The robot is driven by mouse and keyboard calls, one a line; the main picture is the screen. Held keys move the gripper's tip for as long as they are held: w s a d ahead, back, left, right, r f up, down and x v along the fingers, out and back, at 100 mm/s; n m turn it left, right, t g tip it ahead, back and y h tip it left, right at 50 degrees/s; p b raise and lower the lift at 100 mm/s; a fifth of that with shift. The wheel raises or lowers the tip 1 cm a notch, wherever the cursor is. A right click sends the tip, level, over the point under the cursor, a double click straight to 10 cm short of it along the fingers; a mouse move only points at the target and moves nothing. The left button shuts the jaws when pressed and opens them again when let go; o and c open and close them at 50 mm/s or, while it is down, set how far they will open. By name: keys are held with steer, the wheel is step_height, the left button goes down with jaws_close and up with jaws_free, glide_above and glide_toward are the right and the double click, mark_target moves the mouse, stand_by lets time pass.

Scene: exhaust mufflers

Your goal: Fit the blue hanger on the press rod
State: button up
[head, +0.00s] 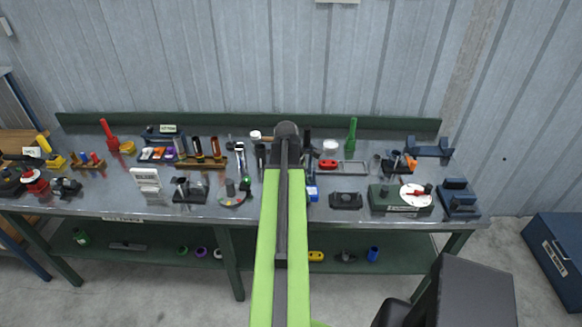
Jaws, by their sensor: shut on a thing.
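My green and dark arm (265,250) reaches up the middle of the view over the workbench. Its dark rounded end (287,129) is near the back of the bench. My gripper's fingers cannot be made out; the arm hides that area. A small blue piece with a pale patch (313,193) shows just right of the arm. It may be the blue hanger, but it is partly hidden, and I cannot tell whether it is held or resting. I cannot make out the press rod for certain. A dark fixture with an upright post (188,190) stands left of the arm.
The grey bench top (330,215) carries many small parts. A red piece (328,164), a green upright tool (351,134) and a green box with a white dial (415,196) are to the right. A blue chest (556,255) is on the floor.

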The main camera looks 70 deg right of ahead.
steer(key=shift+s+d, duration=0.1)
steer(key=shift+d, duration=0.2)
steer(key=w+d, duration=0.6)
steer(key=d, duration=0.2)
steer(key=shift+w+d+r, duration=0.15)
steer(key=shift+w, duration=0.05)
step_height(320, 180, down, 6)
steer(key=b, duration=0.6)
steer(key=shift+f, duration=0.2)
steer(key=shift+f, duration=0.15)
